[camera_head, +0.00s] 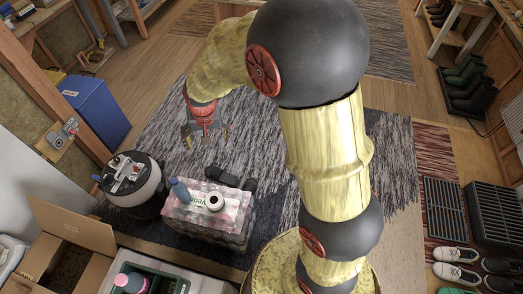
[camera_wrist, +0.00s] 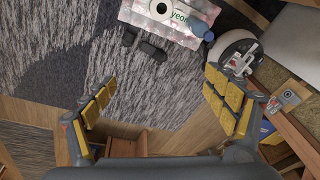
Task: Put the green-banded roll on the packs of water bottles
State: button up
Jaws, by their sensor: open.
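The packs of water bottles (camera_head: 201,236) stand on the rug, wrapped in clear and pink film with green lettering, and show at the top of the wrist view (camera_wrist: 134,14). A pale roll with a dark core (camera_head: 214,201) rests on top of them; it also shows at the top edge of the wrist view (camera_wrist: 160,8). I cannot make out a green band on it. A blue bottle (camera_head: 180,190) is on the packs beside the roll. My gripper (camera_head: 206,136) is open and empty, apart from the packs and above the rug behind them; its yellow-padded fingers show in the wrist view (camera_wrist: 165,100).
A round white-and-black canister (camera_head: 135,180) stands left of the packs. Two dark items (camera_head: 224,180) are behind them. An open cardboard box (camera_head: 88,235) and a crate with a pink bottle (camera_head: 132,284) are at front left. A blue bin (camera_head: 98,112) stands left.

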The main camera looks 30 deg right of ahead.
jog(key=s+d+r+n+t, duration=0.2)
jog(key=s+d+r, duration=0.2)
jog(key=s+r, duration=0.95)
jog(key=s+d+r, duration=0.1)
jog(key=s+r, duration=0.2)
jog(key=s, duration=0.3)
jog(key=s+d+r+n+t, duration=0.1)
jog(key=s+r, duration=0.3)
jog(key=s, duration=0.2)
jog(key=shift+n, duration=0.3)
jog(key=shift+d, duration=0.1)
jog(key=shift+c, duration=0.6)
